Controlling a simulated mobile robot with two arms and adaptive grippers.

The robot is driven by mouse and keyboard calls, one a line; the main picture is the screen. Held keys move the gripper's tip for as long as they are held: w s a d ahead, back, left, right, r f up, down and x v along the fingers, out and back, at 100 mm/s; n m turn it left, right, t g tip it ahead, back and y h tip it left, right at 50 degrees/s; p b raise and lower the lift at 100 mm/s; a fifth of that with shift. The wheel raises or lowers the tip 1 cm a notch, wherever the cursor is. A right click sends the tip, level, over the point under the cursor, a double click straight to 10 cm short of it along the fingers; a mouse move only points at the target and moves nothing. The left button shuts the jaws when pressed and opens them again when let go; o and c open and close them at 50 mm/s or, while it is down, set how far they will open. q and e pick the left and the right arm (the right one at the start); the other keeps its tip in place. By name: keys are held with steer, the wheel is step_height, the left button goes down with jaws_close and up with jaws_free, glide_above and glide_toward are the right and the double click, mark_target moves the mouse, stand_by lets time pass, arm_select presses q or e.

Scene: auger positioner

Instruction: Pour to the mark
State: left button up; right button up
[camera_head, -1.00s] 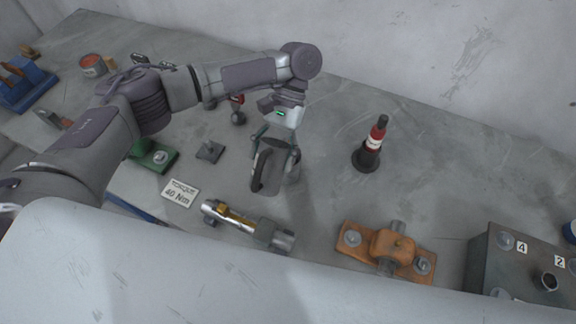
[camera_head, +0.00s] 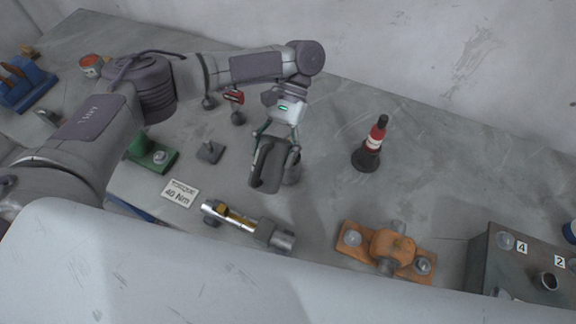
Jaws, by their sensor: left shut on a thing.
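My left gripper (camera_head: 277,148) comes down from above near the table's middle. Its fingers are shut on a dark grey, rounded vessel (camera_head: 266,168), which has a darker curved edge on its left side. It is close above or on the table; I cannot tell which. Another grey form (camera_head: 292,170) shows just right of it, partly hidden by a finger; I cannot tell whether it is a separate container. No fill mark or liquid can be made out. My right gripper is out of view.
A black and red bottle (camera_head: 371,148) stands to the right on clear table. In front are a metal and brass cylinder (camera_head: 240,222) and an orange clamp block (camera_head: 390,249). A "40 Nm" torque card (camera_head: 180,193), a green fixture (camera_head: 152,153) and a numbered grey box (camera_head: 515,265) are around.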

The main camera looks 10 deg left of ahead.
arm_select(q)
steer(key=shift+w+r+g, duration=0.2)
steer(key=shift+r+g, duration=0.2)
steer(key=shift+g, duration=0.1)
stand_by(1.5)
steer(key=shift+s+a+f+t, duration=0.1)
steer(key=shift+s+f+t, duration=0.2)
steer(key=shift+f+t, duration=0.35)
steer(key=shift+s+a+f+t, duration=0.1)
steer(key=shift+s+f+t, duration=0.25)
steer(key=shift+t, duration=0.4)
steer(key=shift+w+d, duration=0.1)
steer(key=shift+f, duration=0.1)
step_height(320, 180, down, 4)
steer(key=t+h, duration=0.1)
steer(key=t, duration=0.3)
steer(key=shift+w+f+t+h, duration=0.1)
steer(key=shift+f+t+h, duration=0.1)
steer(key=shift+f+t, duration=0.5)
steer(key=shift+w+f+t+h, duration=0.1)
steer(key=shift+f+t+h, duration=0.15)
steer(key=shift+t, duration=0.85)
